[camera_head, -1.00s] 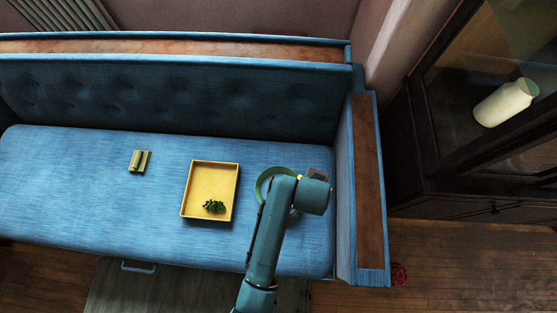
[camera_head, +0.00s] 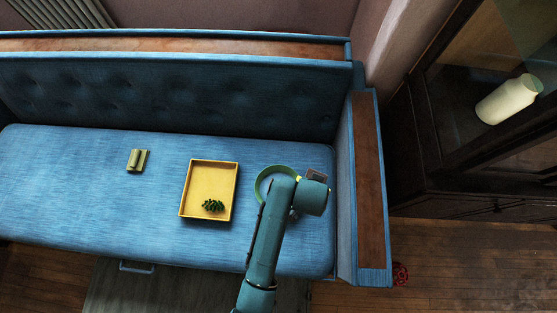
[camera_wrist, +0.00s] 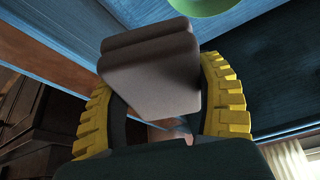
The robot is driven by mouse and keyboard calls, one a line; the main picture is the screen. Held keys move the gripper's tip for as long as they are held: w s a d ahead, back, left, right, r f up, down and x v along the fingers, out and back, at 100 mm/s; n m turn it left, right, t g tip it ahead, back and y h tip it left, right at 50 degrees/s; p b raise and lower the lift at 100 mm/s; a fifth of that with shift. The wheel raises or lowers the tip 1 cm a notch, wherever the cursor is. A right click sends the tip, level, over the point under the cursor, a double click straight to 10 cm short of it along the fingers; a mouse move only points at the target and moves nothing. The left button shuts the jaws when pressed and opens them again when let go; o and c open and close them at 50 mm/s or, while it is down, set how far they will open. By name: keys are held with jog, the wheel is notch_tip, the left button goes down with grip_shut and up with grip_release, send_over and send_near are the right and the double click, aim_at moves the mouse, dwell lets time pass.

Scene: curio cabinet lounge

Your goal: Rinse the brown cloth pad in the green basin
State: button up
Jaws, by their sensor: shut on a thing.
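The brown cloth pad (camera_wrist: 155,80) is a thick grey-brown block with a ridge along one end. It fills the middle of the wrist view, between the yellow ribbed fingers of my gripper (camera_wrist: 163,72), which is shut on it. A small edge of the pad (camera_head: 317,176) shows past my arm in the head view. The green basin (camera_head: 262,184) stands at the right end of the blue seat, mostly hidden behind my arm. A bit of its green outside (camera_wrist: 200,6) shows at the top of the wrist view. The pad appears apart from it there.
A yellow tray (camera_head: 187,190) holding a dark green plant-like thing (camera_head: 213,205) lies left of the basin. An olive block-like object (camera_head: 138,160) lies farther left. The sofa armrest (camera_head: 370,190) rises close on the right. The seat's left part is clear.

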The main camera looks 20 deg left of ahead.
jog(key=shift+f+b, duration=0.9)
jog(key=shift+f, duration=0.9)
jog(key=shift+f, duration=0.15)
dwell(2.2)
notch_tip(320, 180, up, 9)
jog(key=p, duration=1)
jog(key=shift+r, duration=0.2)
dwell(0.7)
notch_tip(320, 180, up, 5)
jog(key=p, duration=0.5)
jog(key=shift+r+p, duration=0.15)
jog(key=shift+p, duration=0.25)
dwell(0.3)
